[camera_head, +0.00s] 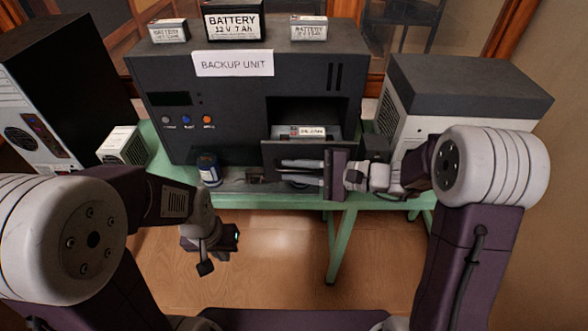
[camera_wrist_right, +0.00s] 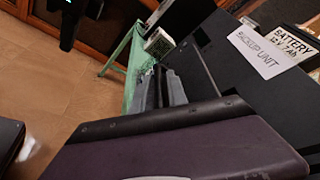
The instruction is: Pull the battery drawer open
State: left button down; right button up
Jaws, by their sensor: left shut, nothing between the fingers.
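The battery drawer (camera_head: 272,152) stands out from the opening low on the right of the dark backup unit (camera_head: 160,85), partly open. A small white-labelled battery (camera_head: 312,132) shows inside it. My right gripper (camera_head: 282,172) is at the drawer front, its two fingers apart, one above the other. In the right wrist view its fingers (camera_wrist_right: 161,88) reach to the dark drawer front (camera_wrist_right: 197,68). The handle is not clear, so I cannot tell whether they clasp it. My left gripper (camera_head: 232,238) is shut and empty, in front of the table and away from the drawer.
The unit stands on a green table (camera_head: 340,225). A blue can (camera_head: 208,170) stands left of the drawer. Several batteries, one a large battery (camera_head: 232,22), sit on the unit. A grey-topped box (camera_head: 460,85) is at right, a black case (camera_head: 60,75) at left. Floor in front is clear.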

jog(key=v, duration=0.9)
dwell(0.3)
jog(key=s+a+n+g+h+p, duration=0.2)
jog(key=s+a+n+g, duration=0.25)
jog(key=s+a, duration=0.35)
jog(key=s+d+f+n+g+h, duration=0.2)
jog(key=s+d+f+g+h, duration=0.15)
jog(key=s+f, duration=0.2)
jog(key=s+d+f+n+t+h+p, duration=0.1)
jog(key=s+d+f+n+t+h, duration=0.15)
jog(key=d+f+h, duration=0.55)
jog(key=w+d+t+h, duration=0.1)
jog(key=w+d+t, duration=0.1)
jog(key=w+d, duration=0.2)
jog(key=d, duration=0.2)
jog(key=shift+w+d+n, duration=0.2)
jog(key=shift+d+n, duration=0.05)
jog(key=shift+n, duration=0.15)
